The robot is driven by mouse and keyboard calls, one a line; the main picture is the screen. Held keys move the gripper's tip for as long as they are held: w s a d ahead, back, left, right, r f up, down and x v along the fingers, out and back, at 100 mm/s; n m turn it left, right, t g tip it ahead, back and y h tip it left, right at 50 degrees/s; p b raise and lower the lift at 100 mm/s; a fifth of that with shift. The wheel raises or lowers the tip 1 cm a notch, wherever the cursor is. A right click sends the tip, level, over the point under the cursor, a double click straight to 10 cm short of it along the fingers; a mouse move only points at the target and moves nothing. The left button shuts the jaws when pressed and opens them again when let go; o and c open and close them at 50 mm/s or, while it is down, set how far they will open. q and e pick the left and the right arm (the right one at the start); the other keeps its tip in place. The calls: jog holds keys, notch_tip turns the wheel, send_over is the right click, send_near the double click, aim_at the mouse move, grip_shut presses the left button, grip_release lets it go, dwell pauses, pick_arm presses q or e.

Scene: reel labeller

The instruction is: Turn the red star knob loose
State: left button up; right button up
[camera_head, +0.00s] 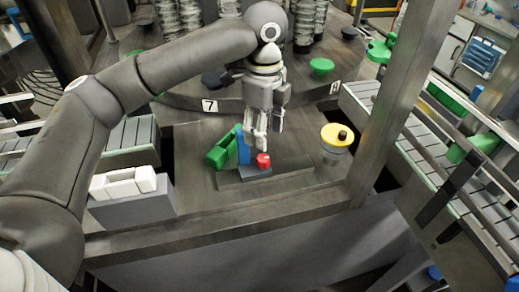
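The red star knob (263,160) sits low on a small dark block at the middle of the metal worktop, beside a blue upright part (243,150). My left gripper (256,148) comes in from the left and points down, with its fingertips just above and a little left of the knob in the picture. I cannot tell whether the fingers touch the knob. The fingers hide part of the blue part, and the gap between them is too small to judge. My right gripper is not in view.
A green part (222,150) stands left of the blue part. A yellow-topped cylinder with a black knob (337,136) stands to the right. A white holder (123,182) is at left. A metal post (400,100) and roller conveyors flank the worktop; its front right is clear.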

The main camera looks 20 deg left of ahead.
aim_at(263, 157)
pick_arm(q)
jog(key=f, duration=0.3)
jog(key=f+p, duration=0.1)
jog(key=f, duration=0.3)
jog(key=shift+a+f, duration=0.2)
jog(key=shift+f, duration=0.05)
jog(key=shift+d+f, duration=0.2)
jog(key=shift+f, duration=0.3)
jog(key=c, duration=1)
jog(key=n+p, duration=0.1)
jog(key=p, duration=0.3)
jog(key=shift+r, duration=0.25)
jog(key=shift+c, duration=0.3)
jog(key=shift+f+n+p, duration=0.1)
jog(key=shift+n+p, duration=0.2)
jog(key=shift+p, duration=0.25)
jog(key=shift+o, duration=0.2)
jog(key=shift+f, duration=0.15)
